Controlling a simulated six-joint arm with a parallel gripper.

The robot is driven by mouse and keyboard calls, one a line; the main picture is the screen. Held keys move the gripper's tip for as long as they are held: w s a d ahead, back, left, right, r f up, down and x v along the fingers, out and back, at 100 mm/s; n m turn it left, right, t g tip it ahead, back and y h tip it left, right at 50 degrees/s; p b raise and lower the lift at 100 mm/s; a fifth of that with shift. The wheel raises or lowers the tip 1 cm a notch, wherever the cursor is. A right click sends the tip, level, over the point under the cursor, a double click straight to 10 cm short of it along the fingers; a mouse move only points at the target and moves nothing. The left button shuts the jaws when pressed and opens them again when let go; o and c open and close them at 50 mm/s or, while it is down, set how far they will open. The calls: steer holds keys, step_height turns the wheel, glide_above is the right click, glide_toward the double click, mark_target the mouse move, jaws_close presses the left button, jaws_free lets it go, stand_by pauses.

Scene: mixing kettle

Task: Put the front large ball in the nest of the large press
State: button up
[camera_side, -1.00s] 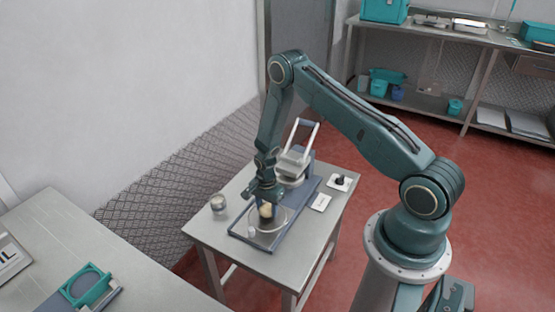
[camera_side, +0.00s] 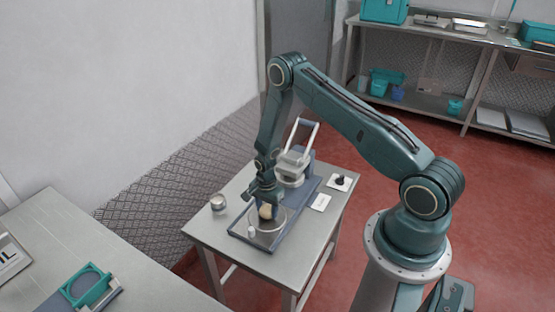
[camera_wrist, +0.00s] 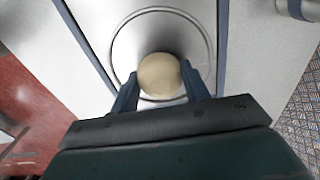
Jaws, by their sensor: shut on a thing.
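In the wrist view a pale tan large ball (camera_wrist: 160,75) sits between the two fingers of my gripper (camera_wrist: 160,88), which is shut on it. Below and beyond it lies the round ringed plate of the press (camera_wrist: 130,48). In the side view the ball (camera_side: 265,211) shows under my gripper (camera_side: 266,203), over the front part of the press's blue-framed base (camera_side: 240,232). The press head with its raised handle (camera_side: 303,135) stands behind my gripper. I cannot tell whether the ball touches the plate, and no nest is clearly visible.
A shiny round metal vessel (camera_side: 218,203) stands left of the press on the table (camera_side: 205,230). White cards (camera_side: 320,202) lie to the right, one with a dark knob (camera_side: 340,180).

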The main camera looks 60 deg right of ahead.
steer(key=shift+f, duration=0.3)
stand_by(0.4)
steer(key=o, duration=1.3)
steer(key=shift+r, duration=3.5)
